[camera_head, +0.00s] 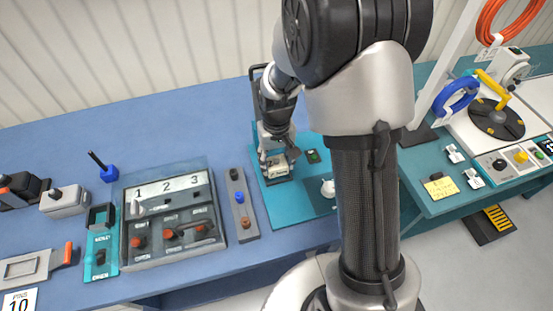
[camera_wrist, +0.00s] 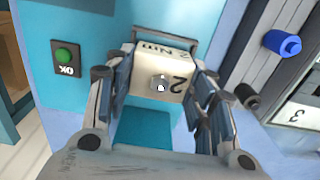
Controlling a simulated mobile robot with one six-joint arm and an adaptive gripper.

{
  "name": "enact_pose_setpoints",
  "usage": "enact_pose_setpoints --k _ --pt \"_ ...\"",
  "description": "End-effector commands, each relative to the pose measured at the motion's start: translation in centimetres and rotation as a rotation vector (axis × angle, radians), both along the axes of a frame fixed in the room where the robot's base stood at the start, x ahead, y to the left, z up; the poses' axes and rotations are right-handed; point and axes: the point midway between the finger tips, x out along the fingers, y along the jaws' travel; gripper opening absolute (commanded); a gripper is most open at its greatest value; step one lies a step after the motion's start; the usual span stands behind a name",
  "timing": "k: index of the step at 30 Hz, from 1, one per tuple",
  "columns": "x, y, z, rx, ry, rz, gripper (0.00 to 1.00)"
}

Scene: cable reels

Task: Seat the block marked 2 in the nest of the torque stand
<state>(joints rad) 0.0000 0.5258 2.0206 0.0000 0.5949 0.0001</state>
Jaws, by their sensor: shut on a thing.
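The block marked 2 (camera_wrist: 172,82) is cream-coloured, with a hex bolt on its top face and "2 Nm" printed on its edge. In the head view the block (camera_head: 277,171) is low over the teal base of the torque stand (camera_head: 282,207). My gripper (camera_wrist: 163,92) is shut on the block, one finger on each side; it also shows in the head view (camera_head: 276,158). The stand's teal surface (camera_wrist: 90,20) lies around the block in the wrist view. The nest is not clearly visible, and I cannot tell whether the block touches it.
A green OK button (camera_wrist: 64,56) is beside the block. A strip with coloured knobs (camera_head: 240,205) and a panel numbered 1 to 3 (camera_head: 172,235) stand left of the stand. A small white object (camera_head: 328,188) lies right. My arm hides part of the bench.

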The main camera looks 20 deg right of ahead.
Motion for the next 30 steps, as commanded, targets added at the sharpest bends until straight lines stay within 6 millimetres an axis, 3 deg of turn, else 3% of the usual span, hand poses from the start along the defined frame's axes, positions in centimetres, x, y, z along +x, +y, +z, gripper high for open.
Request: enact_pose_setpoints --k 13,30 --pt "0.0 0.0 0.0 0.0 -0.001 0.0 0.22" --pt "0.0 0.0 -1.8 0.0 0.0 0.0 0.22"
